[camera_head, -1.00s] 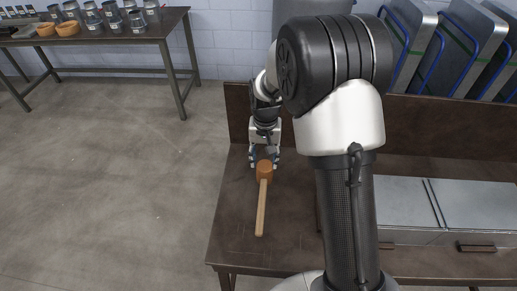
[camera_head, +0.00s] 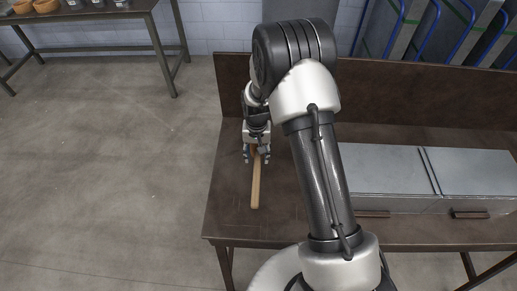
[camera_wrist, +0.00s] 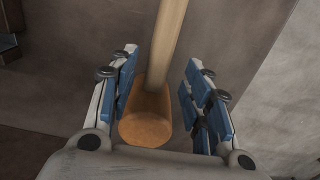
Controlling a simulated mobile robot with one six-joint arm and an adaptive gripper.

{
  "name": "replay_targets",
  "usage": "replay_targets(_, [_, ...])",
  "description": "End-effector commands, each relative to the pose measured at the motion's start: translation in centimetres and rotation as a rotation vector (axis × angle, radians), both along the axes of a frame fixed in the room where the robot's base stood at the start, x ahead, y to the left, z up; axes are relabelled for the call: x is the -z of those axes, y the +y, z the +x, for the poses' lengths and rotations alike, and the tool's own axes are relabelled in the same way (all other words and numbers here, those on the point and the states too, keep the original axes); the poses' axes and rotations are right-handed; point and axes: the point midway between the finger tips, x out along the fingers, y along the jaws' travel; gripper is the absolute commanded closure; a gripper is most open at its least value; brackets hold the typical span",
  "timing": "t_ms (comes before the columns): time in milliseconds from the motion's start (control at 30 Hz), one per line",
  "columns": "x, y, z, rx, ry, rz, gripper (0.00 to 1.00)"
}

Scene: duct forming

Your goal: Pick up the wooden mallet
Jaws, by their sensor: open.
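The wooden mallet lies on the brown workbench (camera_head: 225,220), its pale handle (camera_head: 256,190) pointing toward the front edge. In the head view its head is mostly hidden behind my gripper (camera_head: 256,158). In the wrist view the orange-brown mallet head (camera_wrist: 149,118) and the handle (camera_wrist: 168,40) show between the two blue-padded fingers of my gripper (camera_wrist: 165,95). The fingers are open, one on each side of the head, with a gap visible on the right. I cannot tell exactly how high the fingertips are above the bench.
Grey metal boxes (camera_head: 380,170) stand on the bench to the right, beyond my arm. A raised back panel (camera_head: 400,95) runs along the bench's rear. Another table (camera_head: 100,18) with bowls stands at the far left.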

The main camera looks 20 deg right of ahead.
Motion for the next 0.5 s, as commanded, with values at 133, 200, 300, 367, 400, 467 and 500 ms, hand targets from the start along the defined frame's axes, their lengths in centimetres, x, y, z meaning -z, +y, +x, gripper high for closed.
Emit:
replay_targets(133, [2.0, -0.1, -0.5, 0.0, 0.004, 0.0, 0.55])
replay_targets(200, [3.2, -0.1, -0.8, 0.0, 0.004, 0.0, 0.55])
replay_targets(300, [4.6, -0.1, -0.7, 0.0, 0.003, 0.0, 0.55])
replay_targets(367, [4.9, -0.1, -0.7, 0.0, 0.002, 0.0, 0.55])
replay_targets(400, [5.0, -0.1, -0.6, 0.0, 0.001, 0.0, 0.55])
replay_targets(467, [4.9, -0.1, -0.6, 0.0, 0.0, 0.0, 0.55])
replay_targets(500, [4.9, -0.1, -0.6, 0.0, 0.0, 0.0, 0.55])
